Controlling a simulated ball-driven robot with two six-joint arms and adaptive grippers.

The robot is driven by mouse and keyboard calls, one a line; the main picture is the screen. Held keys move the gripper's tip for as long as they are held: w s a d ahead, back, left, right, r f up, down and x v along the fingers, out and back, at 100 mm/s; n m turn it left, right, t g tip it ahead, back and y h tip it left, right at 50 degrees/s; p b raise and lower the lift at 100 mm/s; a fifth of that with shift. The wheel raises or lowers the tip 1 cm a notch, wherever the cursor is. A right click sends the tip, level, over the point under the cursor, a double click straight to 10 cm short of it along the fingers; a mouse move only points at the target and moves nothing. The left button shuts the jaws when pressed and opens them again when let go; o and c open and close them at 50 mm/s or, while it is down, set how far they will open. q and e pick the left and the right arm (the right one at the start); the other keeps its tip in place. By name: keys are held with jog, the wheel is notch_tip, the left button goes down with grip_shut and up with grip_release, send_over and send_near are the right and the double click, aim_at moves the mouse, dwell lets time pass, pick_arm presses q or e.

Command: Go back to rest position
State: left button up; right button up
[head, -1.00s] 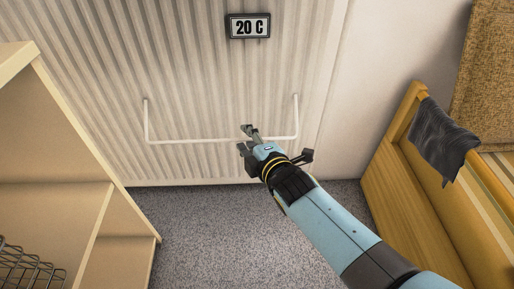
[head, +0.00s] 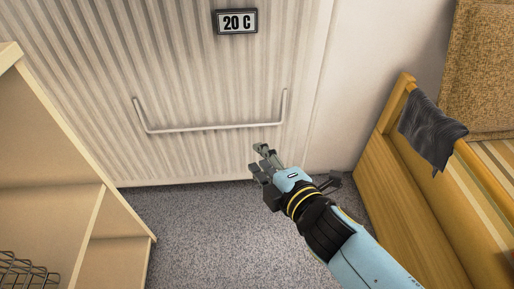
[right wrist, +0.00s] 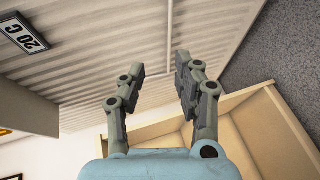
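My right gripper (head: 262,163) reaches in from the lower right in the head view. It is in front of the ribbed white panel, just below a white U-shaped rail (head: 205,127), and apart from it. In the right wrist view the two fingers of the right gripper (right wrist: 178,65) stand apart with nothing between them. The rail (right wrist: 169,40) shows beyond the fingertips there. My left gripper is not in view.
A pale wooden shelf (head: 50,150) with a wire basket (head: 25,272) stands at the left. A wooden bench (head: 400,180) with a dark grey cloth (head: 432,130) stands at the right. A "20 C" display (head: 236,22) hangs on the panel. Grey carpet (head: 215,230) is clear between.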

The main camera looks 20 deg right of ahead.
jog(key=s+d+f+m+g+h+p, duration=0.1)
jog(key=s+d+f+m+g+p, duration=0.25)
jog(key=s+f, duration=0.4)
jog(key=s+d+f+m+g+p, duration=0.2)
jog(key=s+d+f+g+p, duration=0.15)
jog(key=s+f+p, duration=0.35)
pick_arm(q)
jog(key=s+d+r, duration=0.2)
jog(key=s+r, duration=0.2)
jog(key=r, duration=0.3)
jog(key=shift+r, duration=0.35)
pick_arm(e)
jog(key=s+d+f+m+g, duration=0.2)
jog(key=s+m, duration=0.2)
jog(key=s, duration=0.5)
jog(key=s+d+f+m+g+h, duration=0.1)
jog(key=s+d+f+m+g, duration=0.2)
jog(key=s, duration=0.7)
jog(key=s+d+f+m+g, duration=0.2)
jog(key=s+m, duration=0.3)
jog(key=s, duration=0.4)
jog(key=shift+s+d+f+g, duration=0.15)
jog(key=shift+s+f+g, duration=0.15)
jog(key=shift+s+f, duration=0.1)
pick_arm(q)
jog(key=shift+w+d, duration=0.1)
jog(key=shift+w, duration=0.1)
